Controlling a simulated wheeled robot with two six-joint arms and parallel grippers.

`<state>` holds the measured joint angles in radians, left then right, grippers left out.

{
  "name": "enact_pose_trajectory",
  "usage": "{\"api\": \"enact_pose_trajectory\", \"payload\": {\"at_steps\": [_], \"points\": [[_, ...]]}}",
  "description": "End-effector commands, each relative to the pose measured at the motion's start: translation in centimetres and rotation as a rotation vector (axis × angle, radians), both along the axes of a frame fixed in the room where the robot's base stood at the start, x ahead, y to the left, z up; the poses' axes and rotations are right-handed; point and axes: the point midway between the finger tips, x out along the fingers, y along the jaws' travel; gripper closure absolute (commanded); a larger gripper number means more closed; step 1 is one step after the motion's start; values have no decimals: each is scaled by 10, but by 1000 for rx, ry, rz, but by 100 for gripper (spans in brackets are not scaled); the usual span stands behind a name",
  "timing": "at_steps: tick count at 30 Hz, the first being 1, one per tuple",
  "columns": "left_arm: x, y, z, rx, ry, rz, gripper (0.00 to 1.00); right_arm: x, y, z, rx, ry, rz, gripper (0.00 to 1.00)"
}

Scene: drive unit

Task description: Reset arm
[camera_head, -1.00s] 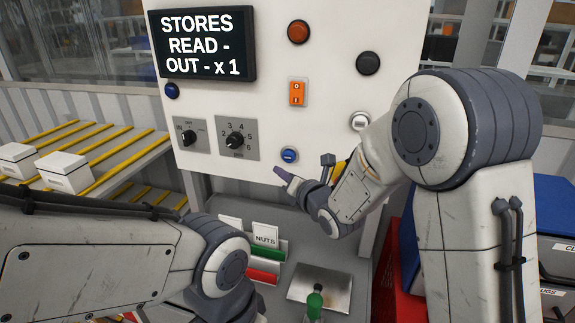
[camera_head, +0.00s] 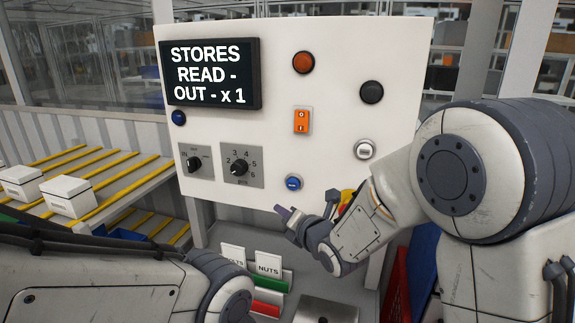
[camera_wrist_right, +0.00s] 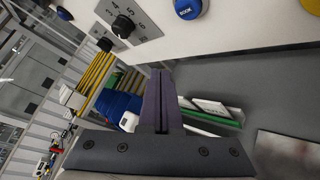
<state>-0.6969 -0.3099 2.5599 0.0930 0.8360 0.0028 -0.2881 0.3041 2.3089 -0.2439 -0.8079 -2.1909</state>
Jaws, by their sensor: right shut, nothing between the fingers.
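My right gripper (camera_head: 281,211) is shut and empty. Its fingertips are in front of the lower part of the white control panel (camera_head: 310,170), below a blue button (camera_head: 293,183), and do not appear to touch it. In the right wrist view the closed dark fingers (camera_wrist_right: 158,85) point forward, with the panel's dial (camera_wrist_right: 123,26) and a blue button (camera_wrist_right: 188,8) beyond them. My left arm crosses the lower left of the head view, but its gripper is out of the picture.
The panel carries a display (camera_head: 211,74) reading "STORES READ-OUT - x 1", an orange switch (camera_head: 302,121) and several knobs and buttons. Below are NUTS cards (camera_head: 268,264) and a metal plate (camera_head: 328,311). A rack with yellow rails (camera_head: 120,172) and white boxes (camera_head: 70,196) is at left.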

Motion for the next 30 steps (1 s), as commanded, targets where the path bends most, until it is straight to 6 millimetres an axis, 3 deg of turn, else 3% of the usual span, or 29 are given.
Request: {"api": "enact_pose_trajectory", "payload": {"at_steps": [5, 12, 16, 21, 25, 30], "points": [[0, 0, -6, 0, 0, -1, 100, -53, 8, -29, 282, 432, -177, 100], [0, 0, -12, 0, 0, -1, 100, -160, 0, -68, 646, 1001, -649, 100], [0, 0, -16, 0, 0, -2, 100, -229, -13, -82, 796, 1229, -995, 100], [0, 0, -18, 0, 0, -2, 100, -305, -34, -90, 905, 1369, -1427, 100], [0, 0, -19, 0, 0, -2, 100, -339, -45, -90, 936, 1388, -1639, 100], [0, 0, -20, 0, 0, -2, 100, -351, -49, -90, 943, 1385, -1718, 100]]}}
